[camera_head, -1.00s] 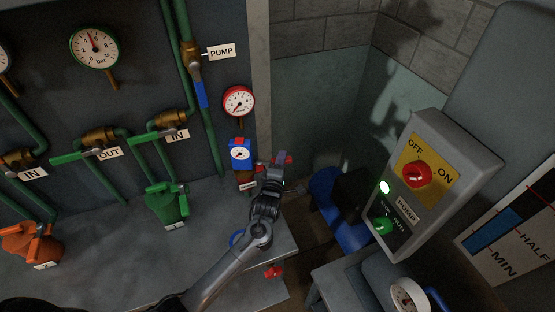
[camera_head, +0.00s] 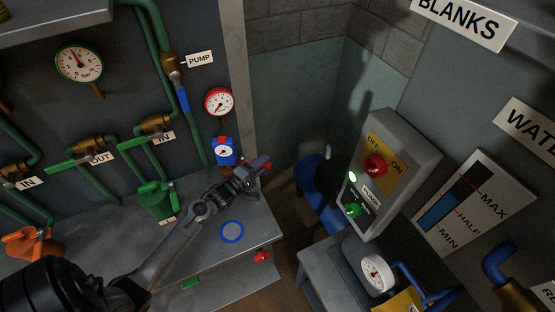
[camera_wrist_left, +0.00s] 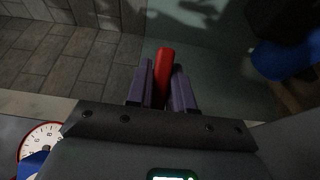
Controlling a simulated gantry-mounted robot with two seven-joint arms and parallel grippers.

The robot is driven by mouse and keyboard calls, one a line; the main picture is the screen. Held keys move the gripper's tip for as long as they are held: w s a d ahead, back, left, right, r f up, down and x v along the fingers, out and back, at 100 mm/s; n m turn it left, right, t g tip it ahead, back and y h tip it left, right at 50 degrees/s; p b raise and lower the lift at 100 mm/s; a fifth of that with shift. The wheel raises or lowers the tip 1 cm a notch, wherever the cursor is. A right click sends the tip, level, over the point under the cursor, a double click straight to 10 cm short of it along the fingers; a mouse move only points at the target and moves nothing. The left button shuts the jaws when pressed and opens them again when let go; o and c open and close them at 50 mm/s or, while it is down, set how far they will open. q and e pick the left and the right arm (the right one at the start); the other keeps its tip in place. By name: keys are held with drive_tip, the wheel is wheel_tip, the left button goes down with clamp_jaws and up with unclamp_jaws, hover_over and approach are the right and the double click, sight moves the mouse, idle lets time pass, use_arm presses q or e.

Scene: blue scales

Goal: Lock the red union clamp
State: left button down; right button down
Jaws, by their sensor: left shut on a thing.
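My left gripper (camera_head: 257,167) is at the far right end of the grey bench, beside a small blue gauge with a red top (camera_head: 223,151). In the left wrist view, its two purple-grey fingers (camera_wrist_left: 162,88) are shut around a red bar (camera_wrist_left: 164,66), which looks like the handle of the red union clamp. The bar's end sticks out beyond the fingertips. In the head view, the gripper hides most of the clamp, so I cannot tell how its lever sits. My right gripper is not in view.
A red-rimmed gauge (camera_head: 219,102) hangs above. Green (camera_head: 156,199) and orange (camera_head: 33,243) clamps stand left on the bench. A blue ring (camera_head: 232,232) lies near its front edge. A grey pump switch box (camera_head: 408,160) stands right, with a gap between.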

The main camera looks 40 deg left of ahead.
use_arm(q)
drive_tip(key=shift+s+d, duration=0.1)
idle(0.3)
drive_tip(key=c, duration=1.1)
unclamp_jaws()
drive_tip(key=s, duration=1)
drive_tip(key=shift+s+p, duration=0.35)
drive_tip(key=shift+s, duration=0.05)
